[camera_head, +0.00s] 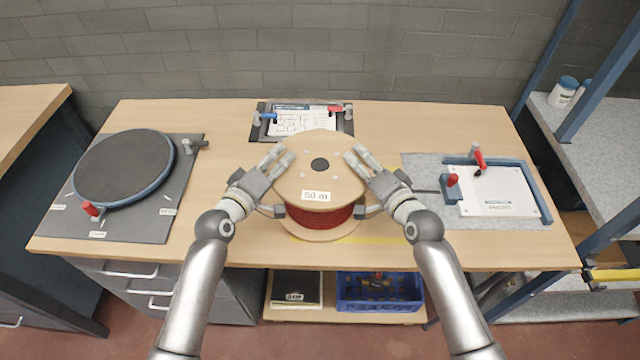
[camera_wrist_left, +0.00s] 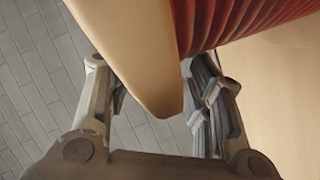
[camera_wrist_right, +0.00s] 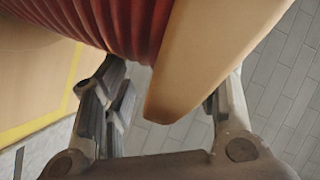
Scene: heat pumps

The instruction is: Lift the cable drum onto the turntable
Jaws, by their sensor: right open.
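The cable drum (camera_head: 320,180) stands on the middle of the table, a wooden spool with red cable and a "50 m" label. The turntable (camera_head: 125,168), a dark disc with a blue rim, is empty on a grey mat at the left. My left gripper (camera_head: 281,183) is at the drum's left side, open, with its fingers on either side of the upper flange (camera_wrist_left: 140,55). My right gripper (camera_head: 357,183) is mirrored at the right side, open around the same flange (camera_wrist_right: 215,55). Gaps show beside the flange in both wrist views; finger contact is unclear.
A red-handled clamp (camera_head: 92,209) and a dark clamp (camera_head: 195,146) flank the turntable. A framed sheet with clamps (camera_head: 300,122) lies behind the drum. A white panel in a blue fixture (camera_head: 495,190) lies at the right. The table between turntable and drum is clear.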

